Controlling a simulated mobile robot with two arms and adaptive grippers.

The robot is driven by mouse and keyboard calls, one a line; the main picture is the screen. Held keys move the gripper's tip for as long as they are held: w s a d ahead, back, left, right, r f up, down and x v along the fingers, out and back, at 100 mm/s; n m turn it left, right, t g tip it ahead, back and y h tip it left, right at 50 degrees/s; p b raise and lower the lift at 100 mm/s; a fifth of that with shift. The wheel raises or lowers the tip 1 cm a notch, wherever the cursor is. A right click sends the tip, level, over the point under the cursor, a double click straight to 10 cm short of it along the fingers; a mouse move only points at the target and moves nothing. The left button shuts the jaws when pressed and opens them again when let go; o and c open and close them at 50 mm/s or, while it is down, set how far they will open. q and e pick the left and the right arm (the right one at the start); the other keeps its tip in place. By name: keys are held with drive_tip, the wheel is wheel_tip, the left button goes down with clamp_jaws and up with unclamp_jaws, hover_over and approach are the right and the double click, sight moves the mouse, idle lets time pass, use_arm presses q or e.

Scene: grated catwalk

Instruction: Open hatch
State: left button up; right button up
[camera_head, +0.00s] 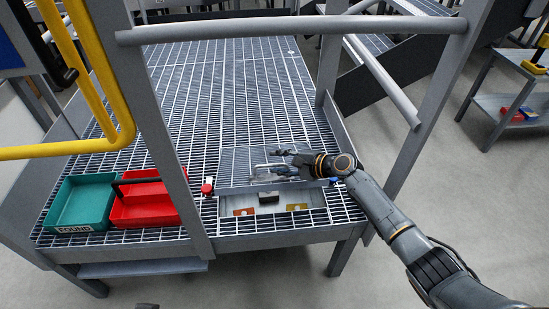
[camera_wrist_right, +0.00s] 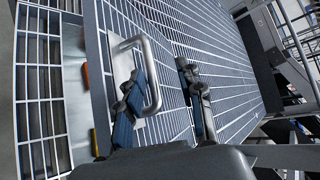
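The grated hatch (camera_head: 236,168) is in the catwalk floor, with its front edge raised above a shallow recess (camera_head: 265,222); it looks partly open. In the right wrist view the hatch (camera_wrist_right: 215,60) fills the middle and carries a metal bar handle (camera_wrist_right: 153,75) on a pale plate. My right gripper (camera_head: 278,162) reaches in from the right over the hatch. In the wrist view its fingers (camera_wrist_right: 160,70) are apart, with the handle bar between them, nearer the left finger. Contact with the bar cannot be told. My left gripper is not in view.
In the recess are a grey block (camera_head: 268,196), an orange piece (camera_head: 243,212) and a yellow piece (camera_head: 297,207). A red knob (camera_head: 207,188) is beside the hatch. Teal (camera_head: 82,205) and red (camera_head: 145,208) bins stand left. Grey railings (camera_head: 290,28) and a yellow rail (camera_head: 100,80) frame the catwalk.

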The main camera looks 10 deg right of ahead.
drive_tip(key=shift+p+v, duration=2.1)
drive_tip(key=shift+v, duration=1.25)
drive_tip(key=shift+p+v, duration=1.35)
drive_tip(key=shift+v, duration=1.35)
drive_tip(key=shift+s+f, duration=0.1)
